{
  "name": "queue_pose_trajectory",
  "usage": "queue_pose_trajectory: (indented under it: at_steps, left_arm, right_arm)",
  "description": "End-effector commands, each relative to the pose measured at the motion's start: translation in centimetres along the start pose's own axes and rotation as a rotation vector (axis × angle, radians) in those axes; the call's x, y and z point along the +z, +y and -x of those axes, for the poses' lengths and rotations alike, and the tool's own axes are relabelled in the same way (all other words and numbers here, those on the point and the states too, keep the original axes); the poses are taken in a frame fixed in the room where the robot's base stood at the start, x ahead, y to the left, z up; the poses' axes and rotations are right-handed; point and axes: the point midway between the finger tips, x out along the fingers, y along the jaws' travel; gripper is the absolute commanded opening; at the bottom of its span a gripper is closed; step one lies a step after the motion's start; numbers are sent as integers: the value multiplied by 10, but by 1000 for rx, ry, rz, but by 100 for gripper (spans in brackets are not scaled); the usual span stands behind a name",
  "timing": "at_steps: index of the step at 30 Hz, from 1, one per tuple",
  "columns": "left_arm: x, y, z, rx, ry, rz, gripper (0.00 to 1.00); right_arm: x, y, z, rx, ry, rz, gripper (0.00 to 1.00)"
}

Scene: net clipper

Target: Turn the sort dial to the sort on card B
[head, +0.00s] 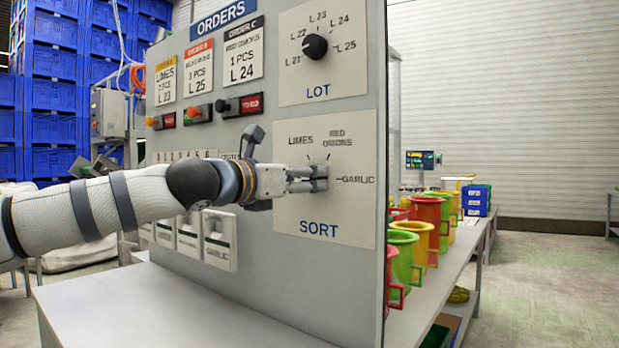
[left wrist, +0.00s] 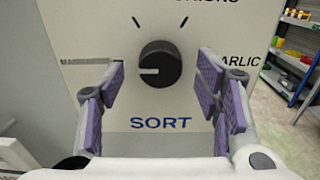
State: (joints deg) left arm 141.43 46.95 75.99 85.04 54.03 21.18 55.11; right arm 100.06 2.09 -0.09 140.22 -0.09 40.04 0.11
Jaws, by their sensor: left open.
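The sort dial shows in the left wrist view as a round black knob (left wrist: 160,64); its white mark points left, toward a small, partly hidden label. In the head view my gripper hides the knob; the sort plate (head: 346,218) around it reads LIMES, RED ONIONS and GARLIC. My left gripper (head: 312,179) is at the dial. In the left wrist view its open fingers (left wrist: 163,88) stand on either side of the knob, with gaps visible. Card B (head: 198,68) has a red header and reads 3 PCS; its sort name is too blurred to read surely. My right gripper is not in view.
The lot dial (head: 314,46) is above the sort plate. Orange (head: 193,112) and black (head: 222,106) knobs sit under the order cards. A grey ledge (head: 150,305) juts out below the panel.

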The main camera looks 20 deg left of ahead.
Motion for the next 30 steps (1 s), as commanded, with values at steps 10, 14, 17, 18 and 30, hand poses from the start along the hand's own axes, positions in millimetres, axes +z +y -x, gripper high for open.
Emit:
queue_pose_trajectory:
  at_steps: [10,14,17,18,30]
  left_arm:
    - [2,0,-25,0,-2,-1,58]
    - [1,0,-25,0,-1,-1,56]
    - [1,0,-25,0,-1,-1,33]
    - [1,0,-25,0,-1,-1,24]
    - [3,-1,-24,0,-2,-37,11]
  right_arm:
    - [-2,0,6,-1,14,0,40]
    - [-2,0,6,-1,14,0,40]
    - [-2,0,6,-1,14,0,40]
    - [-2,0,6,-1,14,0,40]
    - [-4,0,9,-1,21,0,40]
